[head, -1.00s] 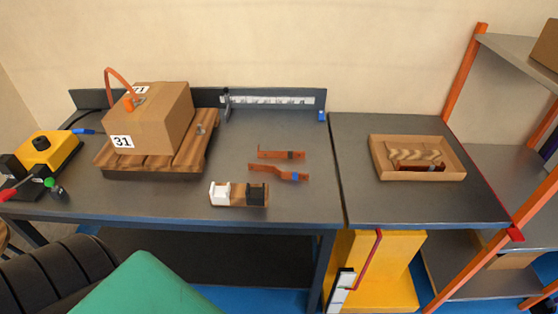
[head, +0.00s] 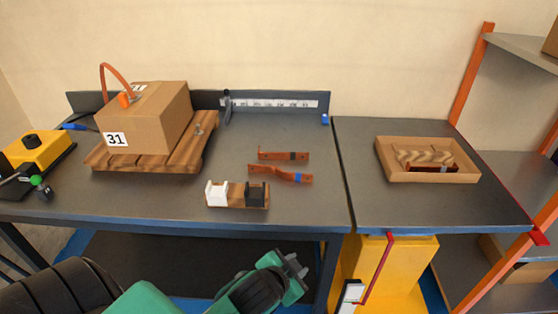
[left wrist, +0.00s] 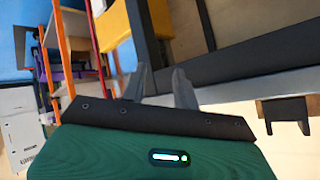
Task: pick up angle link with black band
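The angle link with a black band (head: 273,155) lies on the grey bench. It is a copper-coloured strip with a dark band near its right end and a bent-up left end. Just in front lies a similar copper link with a blue band (head: 262,170). My left gripper (head: 296,265) is low, in front of the bench's front edge, below and apart from both links. In the left wrist view its two grey fingers (left wrist: 160,87) stand apart with nothing between them. The links cannot be made out in that view. My right gripper is not in view.
A wooden holder with white and black forks (head: 237,196) stands near the bench's front edge. A box marked 31 (head: 150,120) sits on a slatted base at left. At right, a cardboard tray (head: 384,158) holds another copper-coloured piece.

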